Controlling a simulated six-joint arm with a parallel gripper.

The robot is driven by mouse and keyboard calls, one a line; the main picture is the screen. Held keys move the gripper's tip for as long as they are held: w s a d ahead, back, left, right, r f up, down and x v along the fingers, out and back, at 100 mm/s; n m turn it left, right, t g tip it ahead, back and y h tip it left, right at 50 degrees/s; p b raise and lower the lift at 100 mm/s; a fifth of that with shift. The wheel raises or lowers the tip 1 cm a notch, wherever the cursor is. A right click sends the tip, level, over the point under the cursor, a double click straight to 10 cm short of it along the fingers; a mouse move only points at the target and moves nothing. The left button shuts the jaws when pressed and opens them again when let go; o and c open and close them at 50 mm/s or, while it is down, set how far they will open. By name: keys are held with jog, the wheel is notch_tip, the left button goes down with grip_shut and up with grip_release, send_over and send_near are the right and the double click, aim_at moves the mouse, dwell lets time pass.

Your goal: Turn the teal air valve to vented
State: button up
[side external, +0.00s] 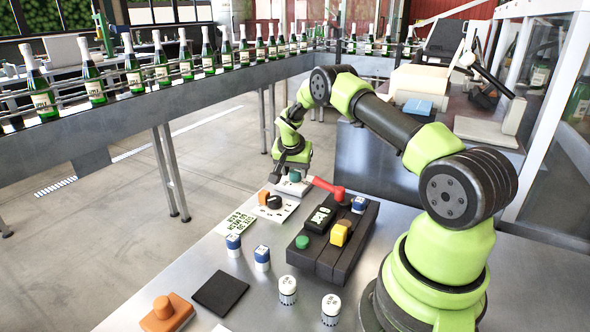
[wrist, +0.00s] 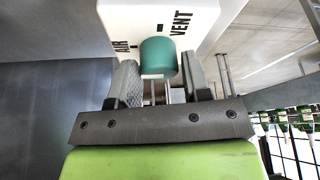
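The teal air valve (wrist: 158,56) is a round knob on a white box (wrist: 205,18), with AIR lettered at left and VENT at upper right. Which label the knob points to is not clear. My gripper (wrist: 160,66) is at the knob, one finger on each side, with a narrow gap showing on the right; it looks open. In the side external view, my gripper (side external: 291,166) points down over the small white box (side external: 295,188) on the table's far edge, and mostly hides the knob.
Right of the box are a red lever (side external: 328,188) and a dark block (side external: 330,262) with coloured buttons. A white plate with a black knob (side external: 274,202) is just in front. Blue-and-white (side external: 233,245) and white-capped (side external: 287,290) containers stand nearer. A bottle conveyor (side external: 130,95) runs behind.

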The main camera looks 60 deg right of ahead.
jog(key=c, duration=0.5)
jog(key=shift+m, duration=0.3)
jog(key=m+g, duration=0.1)
jog(key=m, duration=0.2)
jog(key=shift+w+m+g, duration=0.1)
jog(key=shift+m+g, duration=0.8)
jog(key=shift+m, duration=1.1)
jog(key=o, duration=0.9)
jog(key=shift+r, duration=0.1)
